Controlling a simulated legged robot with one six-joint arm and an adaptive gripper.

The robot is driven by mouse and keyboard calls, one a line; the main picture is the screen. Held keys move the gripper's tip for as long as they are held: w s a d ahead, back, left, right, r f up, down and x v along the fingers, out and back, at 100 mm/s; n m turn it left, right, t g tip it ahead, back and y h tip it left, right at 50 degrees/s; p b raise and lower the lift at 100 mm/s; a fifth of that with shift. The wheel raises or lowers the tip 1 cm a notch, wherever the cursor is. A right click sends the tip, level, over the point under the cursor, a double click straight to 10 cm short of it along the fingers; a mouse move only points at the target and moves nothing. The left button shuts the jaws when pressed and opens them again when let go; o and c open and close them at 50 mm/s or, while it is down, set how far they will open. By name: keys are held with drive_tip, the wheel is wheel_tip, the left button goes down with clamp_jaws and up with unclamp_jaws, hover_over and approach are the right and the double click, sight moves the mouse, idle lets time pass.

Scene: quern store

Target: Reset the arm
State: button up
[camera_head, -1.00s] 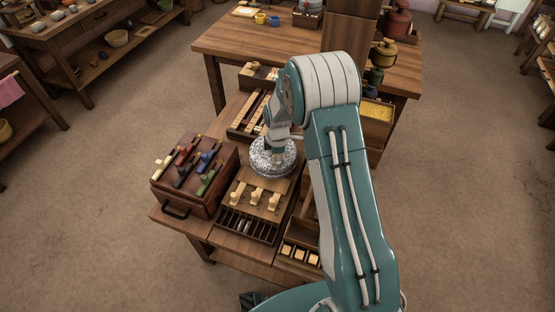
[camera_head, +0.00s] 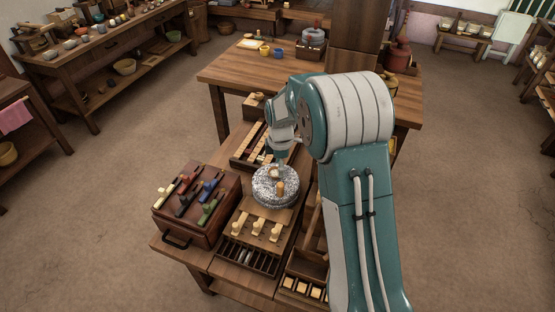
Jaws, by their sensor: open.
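My teal and white arm rises from the bottom right and bends over the low wooden bench (camera_head: 170,248). My gripper (camera_head: 271,165) is small in the view, above the far side of the round speckled stone quern (camera_head: 275,198). It looks empty, and its fingertips are partly hard to make out. The quern sits on the bench with a small wooden handle (camera_head: 281,188) upright on its top. I cannot tell whether the fingertips touch the stone.
A dark red box (camera_head: 197,212) with coloured handles stands left of the quern. A rack with pale knobs (camera_head: 256,231) is in front of it, and a slotted tray (camera_head: 248,146) behind. A larger table (camera_head: 235,72) stands at the back. The floor at left is open.

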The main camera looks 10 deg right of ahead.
drive_tip(key=s+r+m+t, duration=0.1)
drive_tip(key=s+r+m, duration=0.3)
drive_tip(key=s+r, duration=0.3)
drive_tip(key=s+r+m+t, duration=0.25)
drive_tip(key=s+r, duration=0.25)
drive_tip(key=r, duration=0.5)
drive_tip(key=s+r+m+t, duration=0.1)
drive_tip(key=s+r+m, duration=0.1)
drive_tip(key=s+m, duration=0.3)
drive_tip(key=s+r+m+t, duration=0.1)
drive_tip(key=s+m, duration=0.3)
drive_tip(key=s, duration=0.9)
drive_tip(key=shift+d+r+m, duration=0.35)
drive_tip(key=shift+r, duration=0.45)
